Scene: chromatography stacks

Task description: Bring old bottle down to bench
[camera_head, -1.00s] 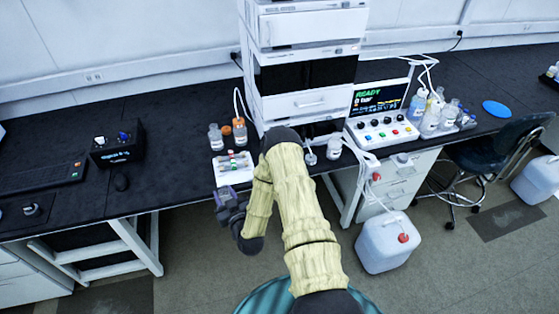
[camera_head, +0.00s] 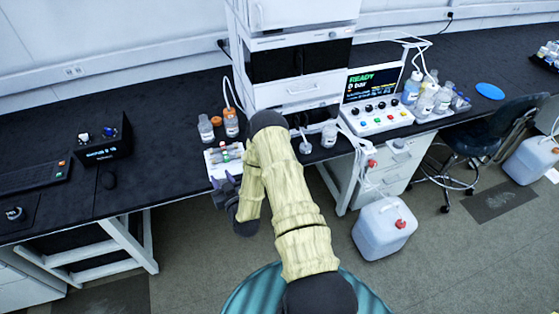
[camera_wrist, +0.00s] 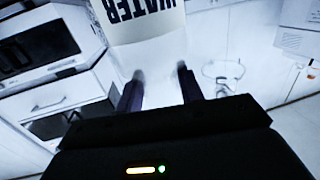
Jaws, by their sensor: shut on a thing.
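In the wrist view, a pale bottle (camera_wrist: 148,24) with a white label reading "WATER" is between the two dark fingers of my gripper (camera_wrist: 161,74). The fingers are shut on its clear, pale part, and its upper part is cut off by the frame's edge. In the head view my gripper (camera_head: 224,187) is at the front edge of the black bench (camera_head: 165,165), in front of a small white tray. I cannot make out the held bottle there.
The white tray (camera_head: 214,171) holds small items. A control panel (camera_head: 376,121) stands to the right.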

